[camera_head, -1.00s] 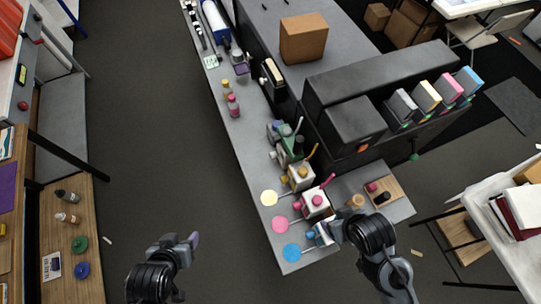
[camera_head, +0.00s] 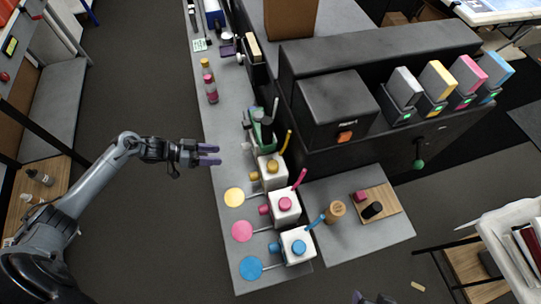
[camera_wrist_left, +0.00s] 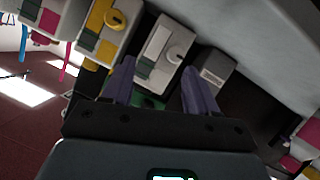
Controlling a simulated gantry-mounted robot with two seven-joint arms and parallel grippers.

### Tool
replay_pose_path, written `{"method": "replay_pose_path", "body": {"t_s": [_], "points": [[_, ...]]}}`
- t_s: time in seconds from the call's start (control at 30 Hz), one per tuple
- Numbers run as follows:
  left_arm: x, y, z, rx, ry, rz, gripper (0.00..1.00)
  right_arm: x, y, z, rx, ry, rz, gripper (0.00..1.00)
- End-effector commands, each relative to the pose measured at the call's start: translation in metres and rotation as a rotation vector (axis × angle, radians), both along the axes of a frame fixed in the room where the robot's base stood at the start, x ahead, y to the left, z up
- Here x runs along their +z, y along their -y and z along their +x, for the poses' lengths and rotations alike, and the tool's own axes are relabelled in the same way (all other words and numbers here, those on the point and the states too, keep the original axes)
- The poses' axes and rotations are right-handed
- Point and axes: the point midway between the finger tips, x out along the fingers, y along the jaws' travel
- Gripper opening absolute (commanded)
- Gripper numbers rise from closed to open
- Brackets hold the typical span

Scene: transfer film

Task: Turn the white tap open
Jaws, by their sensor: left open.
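A small whitish knob (camera_head: 247,146), probably the white tap, sits on the bench side of the row of ink containers, behind the yellow one. My left gripper (camera_head: 208,154) is open and empty, its purple fingers pointing at that knob with a small gap. In the left wrist view a white container (camera_wrist_left: 165,52) with a round white cap lies ahead, between and beyond the open fingers of the left gripper (camera_wrist_left: 158,88). Its lower part is hidden by the fingers. My right gripper (camera_head: 372,299) only just shows at the bottom edge.
The yellow tap (camera_head: 255,176), magenta tap (camera_head: 264,209) and blue tap (camera_head: 274,247) line the bench, with coloured discs beside them. A black printer (camera_head: 335,108) stands behind. Bottles (camera_head: 210,88) stand farther along. The floor left of the bench is clear.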

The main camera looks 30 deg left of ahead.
Motion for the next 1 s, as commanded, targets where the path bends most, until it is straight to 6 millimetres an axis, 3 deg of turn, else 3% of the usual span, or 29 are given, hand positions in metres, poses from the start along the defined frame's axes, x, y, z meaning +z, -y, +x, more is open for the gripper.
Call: {"method": "replay_pose_path", "body": {"t_s": [0.03, 0.27, 1.0], "points": [[-0.004, -0.01, 0.01, 0.0, 0.022, 0.024, 0.58, -0.016, -0.001, 0.0, 0.0, 0.002, 0.001, 0.69], [0.006, -0.017, 0.03, -0.002, 0.067, 0.052, 0.58, -0.026, -0.003, 0.002, -0.001, 0.007, 0.008, 0.69], [-0.028, 0.053, 0.088, -0.002, 0.071, 0.052, 0.58, -0.029, 0.001, 0.002, 0.005, 0.009, -0.004, 0.69]]}}
